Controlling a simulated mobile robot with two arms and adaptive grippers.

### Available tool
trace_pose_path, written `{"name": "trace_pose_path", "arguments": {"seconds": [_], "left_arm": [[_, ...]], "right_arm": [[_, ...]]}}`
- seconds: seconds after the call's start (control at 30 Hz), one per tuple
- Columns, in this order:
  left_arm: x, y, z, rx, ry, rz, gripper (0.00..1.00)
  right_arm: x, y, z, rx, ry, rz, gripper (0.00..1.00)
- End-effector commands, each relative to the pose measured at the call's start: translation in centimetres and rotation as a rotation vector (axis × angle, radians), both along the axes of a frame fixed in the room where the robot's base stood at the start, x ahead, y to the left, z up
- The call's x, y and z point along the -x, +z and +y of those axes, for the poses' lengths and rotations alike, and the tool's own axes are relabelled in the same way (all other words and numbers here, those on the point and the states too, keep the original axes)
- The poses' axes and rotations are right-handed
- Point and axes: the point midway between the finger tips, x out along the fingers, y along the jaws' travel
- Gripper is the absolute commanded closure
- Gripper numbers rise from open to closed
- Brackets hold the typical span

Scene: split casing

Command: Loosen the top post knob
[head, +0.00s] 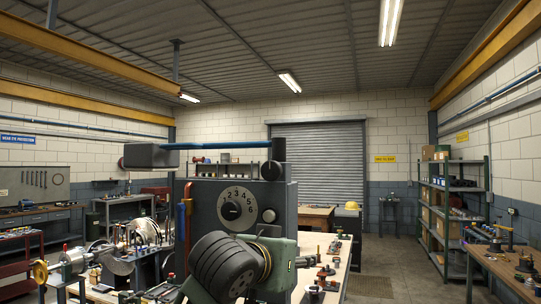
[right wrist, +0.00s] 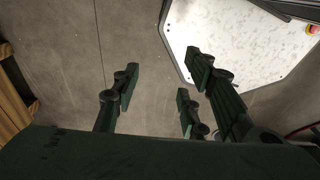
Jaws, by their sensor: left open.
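A grey machine head (head: 243,196) with a numbered dial (head: 237,205) stands in the middle of the head view. A dark round knob (head: 271,171) sits at its upper right, under the end of a blue bar (head: 225,146). I cannot tell for certain which part is the top post knob. My left gripper (head: 288,262), dark green and black, is open at the bottom centre, in front of the machine head and apart from that knob. My right gripper (right wrist: 165,80) shows in the right wrist view with its dark fingers spread and nothing between them, above bare floor.
A pale bench (head: 339,286) with small red-knobbed fittings (head: 326,271) lies right of the left gripper. Shiny round metal parts (head: 140,233) crowd the left side. A green shelf rack (head: 453,205) and a wooden bench (head: 500,262) stand at right. Open floor lies between.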

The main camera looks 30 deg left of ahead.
Motion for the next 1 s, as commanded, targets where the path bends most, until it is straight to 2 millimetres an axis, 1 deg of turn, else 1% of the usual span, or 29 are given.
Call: {"name": "trace_pose_path", "arguments": {"seconds": [0.03,0.07,0.1,0.2,0.3,0.4,0.5,0.57,0.8,0.9,1.0], "left_arm": [[1.0,3.8,0.9,0.01,0.019,-0.054,0.55],[1.6,5.7,1.4,0.021,0.028,-0.081,0.55],[2.4,8.1,2.1,0.035,0.039,-0.116,0.55],[4.6,13.0,3.3,0.066,0.06,-0.19,0.55],[6.3,16.0,4.1,0.091,0.073,-0.238,0.55],[7.2,17.6,4.6,0.104,0.078,-0.263,0.55],[6.9,18.2,4.8,0.109,0.081,-0.268,0.55],[6.2,18.3,4.9,0.11,0.08,-0.267,0.55],[2.3,18.3,5.5,0.109,0.081,-0.266,0.55],[1.0,18.3,5.7,0.109,0.08,-0.267,0.55],[0.2,18.2,5.8,0.109,0.08,-0.268,0.55]], "right_arm": [[0.0,0.1,-0.3,0.003,0.0,-0.001,0.6],[-0.1,0.1,-0.4,0.005,-0.001,-0.001,0.6],[-0.1,0.1,-0.5,0.006,-0.002,0.0,0.6],[0.0,0.1,-0.7,0.009,-0.002,0.0,0.6],[-0.1,0.2,-0.7,0.009,-0.002,-0.001,0.6],[-0.2,0.3,-0.7,0.009,-0.002,-0.002,0.6],[-0.2,0.7,-0.7,0.008,-0.002,-0.002,0.6],[-0.2,1.2,-0.6,0.008,-0.002,-0.002,0.6],[-0.1,3.2,-0.1,0.002,-0.001,0.0,0.6],[-0.1,3.8,0.2,-0.002,-0.001,-0.001,0.6],[-0.1,4.1,0.4,-0.004,-0.001,0.0,0.6]]}}
